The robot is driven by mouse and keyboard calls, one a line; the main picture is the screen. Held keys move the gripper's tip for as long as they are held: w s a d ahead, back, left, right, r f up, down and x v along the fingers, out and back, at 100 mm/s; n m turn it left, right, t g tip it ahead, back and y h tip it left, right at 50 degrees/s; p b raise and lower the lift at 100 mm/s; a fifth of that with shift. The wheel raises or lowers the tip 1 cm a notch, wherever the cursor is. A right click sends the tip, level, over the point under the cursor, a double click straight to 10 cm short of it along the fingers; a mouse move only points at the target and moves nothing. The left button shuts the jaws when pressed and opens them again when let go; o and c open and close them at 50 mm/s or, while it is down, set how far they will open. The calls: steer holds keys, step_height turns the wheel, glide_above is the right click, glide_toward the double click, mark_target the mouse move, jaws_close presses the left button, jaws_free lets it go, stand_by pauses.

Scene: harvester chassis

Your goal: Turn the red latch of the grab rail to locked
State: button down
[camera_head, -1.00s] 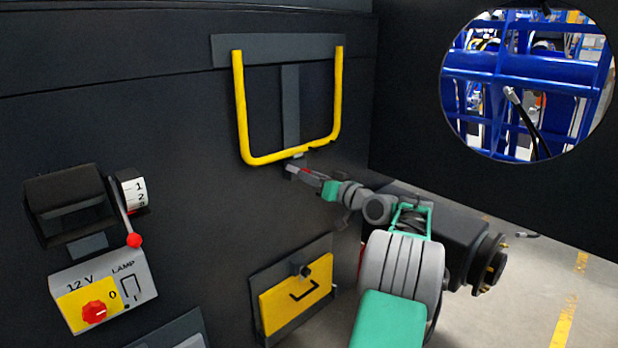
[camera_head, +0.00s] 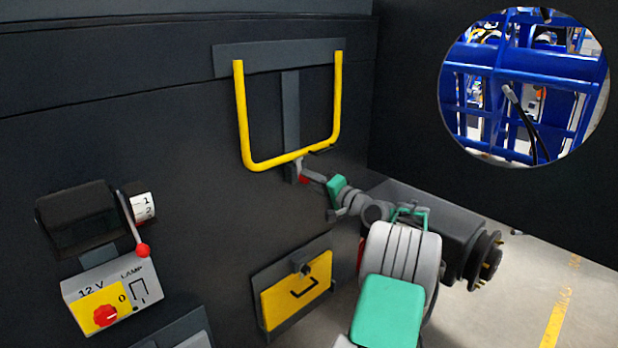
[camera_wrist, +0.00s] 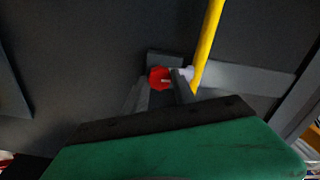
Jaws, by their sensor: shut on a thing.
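The yellow grab rail (camera_head: 242,110) is a U-shaped bar hanging from a grey plate on the dark chassis wall. The red latch (camera_wrist: 160,77) shows in the wrist view as a small red piece with a pale mark, beside the yellow bar (camera_wrist: 207,40). In the head view my gripper (camera_head: 302,175) is at the rail's bottom bar, just below its middle. It is shut on the red latch, which it mostly hides in the head view. The latch's exact angle cannot be told.
A yellow panel (camera_head: 297,292) with a dark knob is below the rail. At the left are a 12 V lamp box (camera_head: 112,298) with a red knob and a lever with a red ball (camera_head: 143,250). A dark hub (camera_head: 470,260) stands at right.

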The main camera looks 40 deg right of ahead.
steer(key=shift+r+m+p, duration=0.2)
steer(key=shift+m+p, duration=0.1)
steer(key=shift+m, duration=0.3)
steer(key=c, duration=1)
jaws_free()
steer(key=shift+f, duration=0.15)
steer(key=shift+c, duration=0.2)
steer(key=s+b, duration=0.2)
steer(key=s, duration=0.5)
steer(key=shift+s, duration=0.4)
steer(key=shift+d, duration=0.1)
